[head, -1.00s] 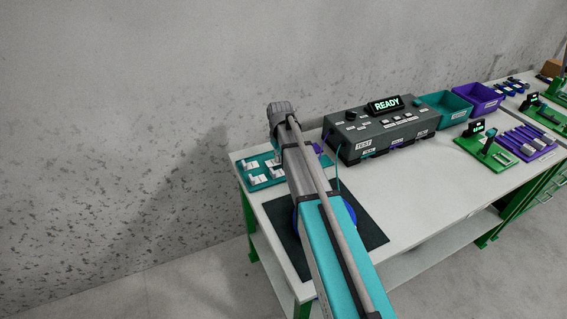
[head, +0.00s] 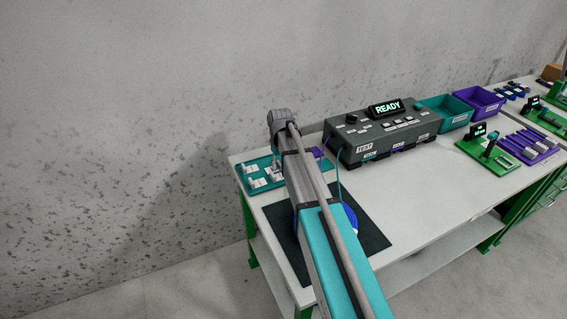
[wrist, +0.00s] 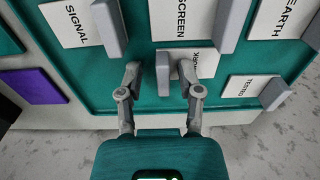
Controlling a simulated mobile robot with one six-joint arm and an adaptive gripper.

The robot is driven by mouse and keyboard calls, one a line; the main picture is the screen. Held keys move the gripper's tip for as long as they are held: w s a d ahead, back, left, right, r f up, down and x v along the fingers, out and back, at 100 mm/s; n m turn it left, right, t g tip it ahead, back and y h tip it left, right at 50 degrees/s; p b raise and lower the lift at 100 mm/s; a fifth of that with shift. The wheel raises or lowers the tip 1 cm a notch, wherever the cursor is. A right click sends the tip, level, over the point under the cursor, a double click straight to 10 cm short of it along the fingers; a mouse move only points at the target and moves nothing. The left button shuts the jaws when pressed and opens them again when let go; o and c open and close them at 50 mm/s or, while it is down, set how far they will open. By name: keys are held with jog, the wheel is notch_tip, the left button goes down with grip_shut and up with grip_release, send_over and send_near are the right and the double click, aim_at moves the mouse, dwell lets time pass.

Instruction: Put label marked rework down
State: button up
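The rework label (wrist: 207,63) is a white card with a grey upright tab (wrist: 163,74); its printed word is partly hidden by my right finger. It lies on the teal label board (wrist: 150,118) in the wrist view. My gripper (wrist: 161,72) is low over the board, its two fingers apart on either side of the tab, with a gap showing on both sides. In the head view my arm hides the gripper and part of the board (head: 246,165).
Labels reading signal (wrist: 72,22), screen (wrist: 181,18), earth (wrist: 282,18) and tested (wrist: 247,88) sit close around. A grey test box (head: 385,135) showing READY stands to the right.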

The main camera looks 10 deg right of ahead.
aim_at(280, 163)
jog(key=shift+r, duration=0.2)
notch_tip(280, 163, up, 12)
jog(key=p, duration=1.2)
dwell(0.3)
dwell(0.6)
jog(key=s+a+m, duration=0.1)
jog(key=s+m, duration=0.1)
jog(key=s, duration=2.2)
